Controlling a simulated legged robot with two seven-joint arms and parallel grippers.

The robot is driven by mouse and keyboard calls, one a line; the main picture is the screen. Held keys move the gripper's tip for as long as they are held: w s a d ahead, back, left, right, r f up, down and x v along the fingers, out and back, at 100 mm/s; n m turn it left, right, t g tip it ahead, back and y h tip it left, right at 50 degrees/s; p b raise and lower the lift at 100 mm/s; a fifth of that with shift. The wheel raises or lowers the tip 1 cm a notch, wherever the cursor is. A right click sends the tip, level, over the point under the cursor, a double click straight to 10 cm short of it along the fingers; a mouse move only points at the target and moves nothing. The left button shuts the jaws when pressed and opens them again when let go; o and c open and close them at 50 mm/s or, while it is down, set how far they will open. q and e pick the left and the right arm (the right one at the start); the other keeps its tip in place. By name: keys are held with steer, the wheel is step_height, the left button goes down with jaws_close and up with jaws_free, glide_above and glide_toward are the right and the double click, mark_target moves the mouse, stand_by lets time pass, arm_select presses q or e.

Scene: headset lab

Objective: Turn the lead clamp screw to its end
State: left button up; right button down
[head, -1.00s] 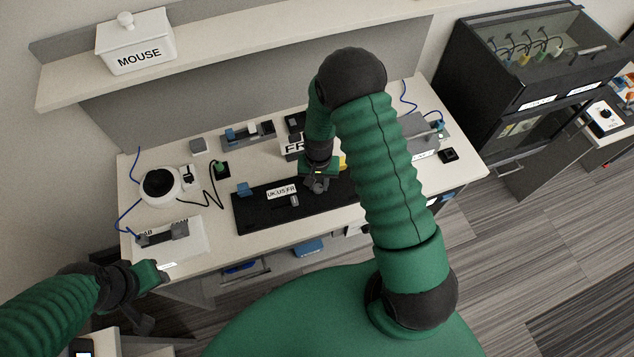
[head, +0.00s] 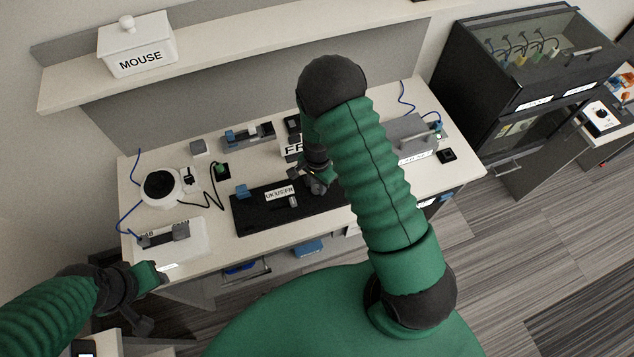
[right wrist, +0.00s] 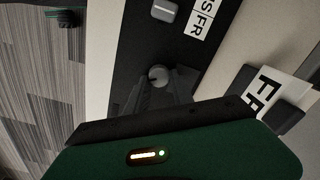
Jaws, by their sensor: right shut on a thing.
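A small round grey knob (right wrist: 158,73), which looks like the lead clamp screw, stands on a long black board (head: 252,215) on the bench. My right gripper (head: 318,187) is over the right part of this board in the head view. In the right wrist view its dark fingers (right wrist: 158,92) are shut around the knob. The fingers hide part of the knob, and its thread and turn angle cannot be made out. My left gripper (head: 148,292) is at the lower left, in front of the bench and away from the board. Whether its jaws are open is unclear.
A UK/US/FR label (head: 279,193) and a small grey block (head: 293,201) are on the board. An FR card (head: 292,149) stands behind it. A round white device (head: 161,187) with cables is on the left, and a grey box (head: 406,136) on the right.

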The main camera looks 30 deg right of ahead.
steer(key=m+p, duration=0.1)
steer(key=m, duration=0.2)
steer(key=shift+a+r+m, duration=0.1)
steer(key=shift+a+m, duration=0.05)
steer(key=shift+m, duration=0.25)
steer(key=m+p, duration=0.1)
steer(key=m, duration=0.2)
steer(key=shift+m, duration=0.3)
steer(key=m+p, duration=0.1)
steer(key=m, duration=0.2)
steer(key=shift+m, duration=0.3)
steer(key=shift+m+p, duration=0.7)
steer(key=shift+m, duration=0.9)
steer(key=c, duration=1.1)
jaws_free()
